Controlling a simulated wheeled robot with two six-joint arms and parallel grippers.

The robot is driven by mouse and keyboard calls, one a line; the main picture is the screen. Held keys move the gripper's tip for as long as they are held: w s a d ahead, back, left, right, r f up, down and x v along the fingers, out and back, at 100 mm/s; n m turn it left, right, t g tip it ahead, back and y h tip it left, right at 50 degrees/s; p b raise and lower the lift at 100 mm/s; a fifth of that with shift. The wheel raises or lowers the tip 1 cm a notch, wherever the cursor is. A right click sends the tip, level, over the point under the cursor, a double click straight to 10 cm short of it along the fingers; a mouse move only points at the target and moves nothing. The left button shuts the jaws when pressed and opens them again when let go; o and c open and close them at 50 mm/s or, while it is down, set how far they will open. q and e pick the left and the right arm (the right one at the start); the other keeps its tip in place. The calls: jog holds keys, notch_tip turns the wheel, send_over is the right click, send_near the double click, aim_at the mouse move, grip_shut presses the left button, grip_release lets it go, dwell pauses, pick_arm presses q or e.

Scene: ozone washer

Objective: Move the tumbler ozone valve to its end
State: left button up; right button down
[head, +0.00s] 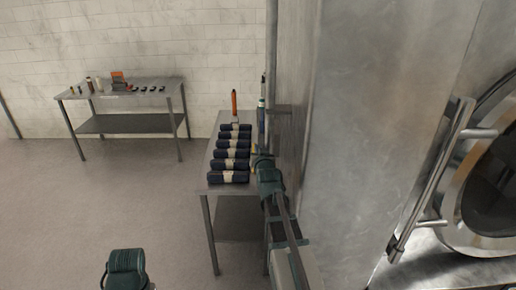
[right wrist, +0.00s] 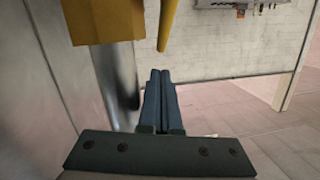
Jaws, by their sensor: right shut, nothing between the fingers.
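In the right wrist view a yellow lever (right wrist: 165,25) hangs down from the top edge, beside a yellow-orange block (right wrist: 103,22) in front of a grey metal pipe (right wrist: 118,80). I take the lever to be the ozone valve's handle; its upper end is out of frame. My right gripper (right wrist: 160,75) is shut and empty, its fingertips just below the lever in the picture. In the head view my right gripper (head: 262,155) is beside the machine's left side, and the valve cannot be made out clearly.
A metal table (head: 222,190) with several dark rolled bundles (head: 229,162) and an orange-handled item (head: 234,103) stands left of my right gripper. The tall steel machine (head: 350,130) with a round door is on the right. A second table (head: 120,96) stands far left; floor between is clear.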

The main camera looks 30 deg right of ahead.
jog(key=r+p+v, duration=0.1)
jog(key=v, duration=0.9)
pick_arm(q)
jog(key=shift+r+p, duration=1.15)
jog(key=shift+r, duration=1.05)
pick_arm(e)
jog(key=shift+w+a+g+h, duration=1.35)
jog(key=shift+a+g+h, duration=0.3)
jog(key=shift+a, duration=0.85)
pick_arm(q)
jog(key=shift+f+b, duration=2.8)
pick_arm(e)
jog(key=shift+n, duration=0.3)
jog(key=shift+s+f+x, duration=0.1)
jog(key=shift+f+x, duration=0.25)
jog(key=shift+x, duration=1.8)
jog(key=shift+s+f+x, duration=0.15)
jog(key=shift+f+x, duration=0.2)
jog(key=shift+x, duration=1.8)
jog(key=shift+s+f+x, duration=0.1)
jog(key=shift+f+x, duration=0.3)
jog(key=shift+x, duration=1.75)
